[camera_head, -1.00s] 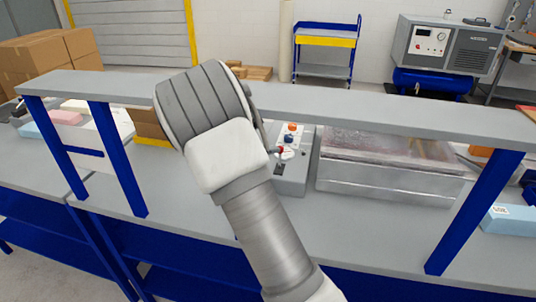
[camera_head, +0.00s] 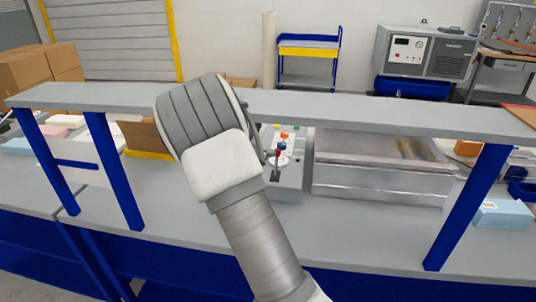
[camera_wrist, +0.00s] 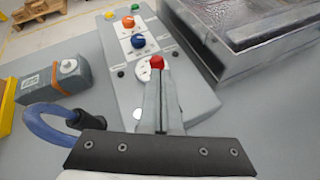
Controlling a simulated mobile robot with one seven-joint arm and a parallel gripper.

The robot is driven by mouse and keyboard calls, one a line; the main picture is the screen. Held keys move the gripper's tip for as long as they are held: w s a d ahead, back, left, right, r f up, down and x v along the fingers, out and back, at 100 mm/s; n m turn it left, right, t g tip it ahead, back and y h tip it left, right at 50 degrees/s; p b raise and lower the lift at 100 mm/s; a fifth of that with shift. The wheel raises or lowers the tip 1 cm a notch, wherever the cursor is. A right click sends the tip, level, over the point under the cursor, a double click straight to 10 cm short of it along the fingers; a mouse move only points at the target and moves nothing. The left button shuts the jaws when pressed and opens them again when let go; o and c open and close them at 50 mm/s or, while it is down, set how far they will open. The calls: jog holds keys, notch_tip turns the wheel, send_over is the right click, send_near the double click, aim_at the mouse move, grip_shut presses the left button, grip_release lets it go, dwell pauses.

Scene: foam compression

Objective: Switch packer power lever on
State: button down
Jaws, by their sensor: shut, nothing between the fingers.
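The packer's control box (camera_head: 288,185) stands on the bench, left of the metal packer (camera_head: 375,190). The wrist view shows the box (camera_wrist: 185,70) close up. The lever's red knob (camera_wrist: 157,62) lies just beyond my gripper's fingertips (camera_wrist: 160,85). The fingers are together with nothing between them. I cannot tell whether they touch the lever; they hide its lower part. In the head view the red knob (camera_head: 278,153) shows beside my arm, and my gripper is mostly hidden behind my wrist.
The box also carries a blue knob (camera_wrist: 138,41), an orange button (camera_wrist: 128,22) and a green button (camera_wrist: 135,7). A grey device (camera_wrist: 68,75) with a blue cable (camera_wrist: 40,125) lies left. A raised shelf (camera_head: 370,115) spans the bench.

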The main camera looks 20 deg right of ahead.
jog(key=shift+r, duration=0.1)
jog(key=shift+r+p, duration=0.6)
jog(key=shift+r, duration=0.15)
jog(key=shift+r, duration=0.1)
